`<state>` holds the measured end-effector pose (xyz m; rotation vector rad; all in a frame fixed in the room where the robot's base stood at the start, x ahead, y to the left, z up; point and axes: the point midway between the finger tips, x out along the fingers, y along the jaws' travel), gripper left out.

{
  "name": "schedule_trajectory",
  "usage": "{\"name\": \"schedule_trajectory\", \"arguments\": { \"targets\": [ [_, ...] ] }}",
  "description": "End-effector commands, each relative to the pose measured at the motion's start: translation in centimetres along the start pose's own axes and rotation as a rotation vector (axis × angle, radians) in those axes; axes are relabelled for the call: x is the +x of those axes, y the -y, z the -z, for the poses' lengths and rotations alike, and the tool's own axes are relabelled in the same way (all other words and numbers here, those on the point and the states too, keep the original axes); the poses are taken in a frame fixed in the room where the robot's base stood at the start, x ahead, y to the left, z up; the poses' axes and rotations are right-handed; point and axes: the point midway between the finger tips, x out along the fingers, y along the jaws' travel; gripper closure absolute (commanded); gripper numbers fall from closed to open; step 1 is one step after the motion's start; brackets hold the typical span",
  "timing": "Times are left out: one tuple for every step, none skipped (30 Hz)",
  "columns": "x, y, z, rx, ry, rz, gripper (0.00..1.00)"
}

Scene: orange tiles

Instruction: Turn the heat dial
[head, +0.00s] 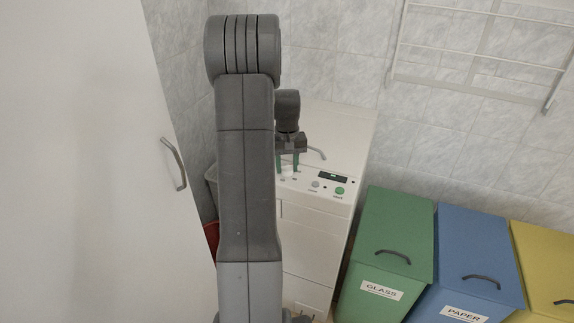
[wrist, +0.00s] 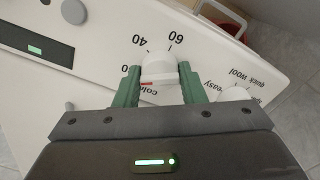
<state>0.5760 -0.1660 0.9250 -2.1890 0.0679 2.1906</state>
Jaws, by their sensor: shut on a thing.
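The heat dial (wrist: 158,68) is a white round knob on the machine's white panel in the wrist view. The marks "40", "60" and "cold" are printed around it, and a red line shows at its edge near "cold". My gripper (wrist: 158,75) has its green fingers on either side of the dial and is shut on it. In the head view my gripper (head: 288,167) reaches down onto the panel of the white washing machine (head: 325,135). The dial is too small and covered to read there.
A second white knob (wrist: 235,94) with "easy", "quick" and "wool" marks sits close right of my gripper. A green start button (head: 339,191) and dark display (head: 332,177) are on the panel. Green (head: 390,240), blue (head: 470,250) and yellow bins stand right.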

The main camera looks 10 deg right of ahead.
Motion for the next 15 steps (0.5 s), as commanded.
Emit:
{"name": "schedule_trajectory", "arguments": {
  "targets": [
    [-0.13,-0.03,0.09,0.005,-0.003,-0.001,0.86],
    [-0.14,-0.03,0.08,0.007,-0.003,-0.001,0.86],
    [-0.14,-0.03,0.09,0.009,-0.003,-0.001,0.86],
    [-0.14,-0.03,0.09,0.009,-0.003,-0.001,0.86],
    [-0.14,-0.03,0.09,0.010,-0.003,-0.001,0.86],
    [-0.14,-0.03,0.09,0.010,-0.003,-0.001,0.86],
    [-0.14,-0.03,0.09,0.010,-0.003,-0.001,0.86],
    [-0.15,-0.03,0.09,0.010,-0.003,-0.001,0.86],
    [-0.15,-0.03,0.09,0.010,-0.003,-0.001,0.86],
    [-0.15,-0.03,0.09,0.009,-0.003,-0.001,0.86],
    [-0.15,-0.03,0.09,0.009,-0.003,-0.001,0.86],
    [-0.15,-0.03,0.10,0.009,-0.003,-0.001,0.86],
    [-0.15,-0.03,0.10,0.009,-0.003,-0.001,0.86],
    [-0.15,-0.03,0.10,0.009,-0.004,-0.001,0.59],
    [-0.15,-0.03,0.10,0.009,-0.004,-0.001,0.52]
  ]
}}
